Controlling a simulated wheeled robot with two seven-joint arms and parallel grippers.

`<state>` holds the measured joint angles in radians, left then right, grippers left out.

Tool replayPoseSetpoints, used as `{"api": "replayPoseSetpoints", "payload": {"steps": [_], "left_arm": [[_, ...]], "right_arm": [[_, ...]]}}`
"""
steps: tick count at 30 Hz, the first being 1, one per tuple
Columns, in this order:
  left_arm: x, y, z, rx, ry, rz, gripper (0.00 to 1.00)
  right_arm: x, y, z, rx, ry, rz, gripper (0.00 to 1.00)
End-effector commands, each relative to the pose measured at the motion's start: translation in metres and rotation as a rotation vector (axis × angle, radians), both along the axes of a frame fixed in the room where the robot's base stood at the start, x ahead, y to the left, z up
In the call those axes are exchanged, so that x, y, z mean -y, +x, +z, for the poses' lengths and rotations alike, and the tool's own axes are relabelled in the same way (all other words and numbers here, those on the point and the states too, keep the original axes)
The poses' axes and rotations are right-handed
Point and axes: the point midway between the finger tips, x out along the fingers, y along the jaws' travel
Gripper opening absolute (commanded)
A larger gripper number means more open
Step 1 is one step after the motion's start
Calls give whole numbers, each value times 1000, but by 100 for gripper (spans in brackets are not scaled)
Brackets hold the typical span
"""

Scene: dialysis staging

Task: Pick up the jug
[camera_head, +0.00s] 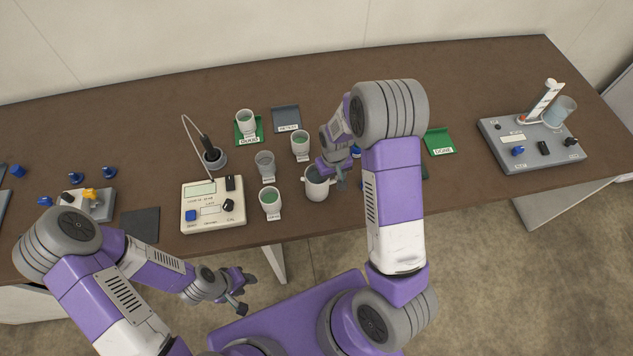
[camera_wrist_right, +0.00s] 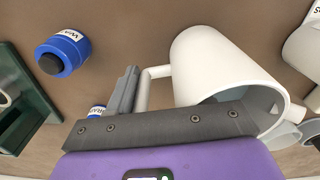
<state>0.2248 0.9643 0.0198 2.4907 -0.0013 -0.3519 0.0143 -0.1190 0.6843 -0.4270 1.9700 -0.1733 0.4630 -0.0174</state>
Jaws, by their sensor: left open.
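The jug is a white, mug-shaped vessel (camera_head: 316,188) near the front edge of the table. In the right wrist view its white body (camera_wrist_right: 205,65) fills the upper right, with the handle on its left side. My right gripper (camera_head: 335,172) is at the jug, partly hidden by its own arm. In the wrist view one grey finger stands just left of the handle; I cannot make out the other finger, so the grip is unclear. My left gripper (camera_head: 243,291) is open and empty, in front of the table and below its edge.
Several labelled cups, including a green-filled one (camera_head: 270,200) and a grey one (camera_head: 265,164), stand left of the jug. A cream meter box (camera_head: 213,222) is farther left. A grey device (camera_head: 545,155) stands far right.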

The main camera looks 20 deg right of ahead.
Motion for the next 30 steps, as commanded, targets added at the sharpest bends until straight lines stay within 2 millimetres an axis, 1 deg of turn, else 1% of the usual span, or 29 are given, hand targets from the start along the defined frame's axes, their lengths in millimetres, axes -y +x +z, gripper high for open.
{"api": "replayPoseSetpoints", "payload": {"steps": [1, 5, 6, 14, 20, 26, 30], "left_arm": [[0, 0, 0, 0, 0, 0, 43], [0, 0, 0, 0, 0, 0, 43], [0, 0, 0, 0, 0, 0, 43], [0, 0, 0, 0, 0, 0, 43], [0, 0, 1, 0, 0, 0, 43], [0, 0, 3, 0, 0, 0, 43], [0, 0, 6, 0, 0, 0, 43]], "right_arm": [[0, 0, 0, -1, 0, 0, 22], [0, 0, 0, -1, 0, 0, 2], [0, 0, 0, -1, 0, 1, 0], [0, 0, 1, 1, 0, 1, 0], [0, 1, 6, 2, 0, 1, 0], [0, 1, 18, 3, 0, 2, 0], [0, 1, 31, 2, 0, 2, 0]]}}
